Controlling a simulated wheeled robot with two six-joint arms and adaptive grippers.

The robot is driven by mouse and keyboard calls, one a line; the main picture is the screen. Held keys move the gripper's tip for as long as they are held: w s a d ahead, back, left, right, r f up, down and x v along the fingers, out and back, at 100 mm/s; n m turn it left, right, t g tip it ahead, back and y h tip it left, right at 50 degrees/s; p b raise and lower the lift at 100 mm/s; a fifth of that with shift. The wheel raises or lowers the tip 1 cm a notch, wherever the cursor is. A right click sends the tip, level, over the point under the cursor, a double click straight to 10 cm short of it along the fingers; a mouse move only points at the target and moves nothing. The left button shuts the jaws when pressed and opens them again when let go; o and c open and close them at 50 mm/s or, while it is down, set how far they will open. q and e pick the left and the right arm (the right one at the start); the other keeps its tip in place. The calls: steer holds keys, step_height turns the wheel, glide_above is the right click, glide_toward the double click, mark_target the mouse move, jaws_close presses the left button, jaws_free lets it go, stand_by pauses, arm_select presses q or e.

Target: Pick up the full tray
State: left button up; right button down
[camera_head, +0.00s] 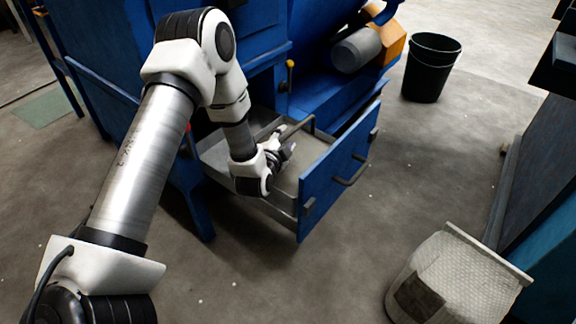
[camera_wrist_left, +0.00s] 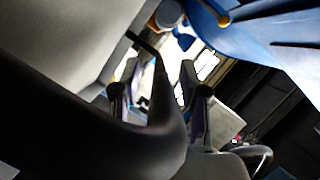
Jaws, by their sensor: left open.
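The tray (camera_head: 218,155) is a grey metal pull-out box with a blue front panel (camera_head: 340,175), drawn out of the blue machine. A bar handle is on its front and another bar (camera_head: 300,127) spans above its inside. Its grey floor is partly covered by my arm, so how full it is cannot be told. My left gripper (camera_head: 286,151) is open and over the tray, near the upper bar. In the left wrist view my two fingers (camera_wrist_left: 158,85) stand apart, with a dark curved bar (camera_wrist_left: 100,135) close in front. Whether they touch it cannot be told. My right gripper is out of view.
The blue machine (camera_head: 110,110) stands behind and left of the tray. A black bucket (camera_head: 428,75) stands at the back right. A pale textured container (camera_head: 455,275) is at the lower right, beside a dark blue structure (camera_head: 550,190). Concrete floor between them is clear.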

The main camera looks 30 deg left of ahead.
arm_select(q)
jaws_close()
steer(key=shift+r, duration=0.1)
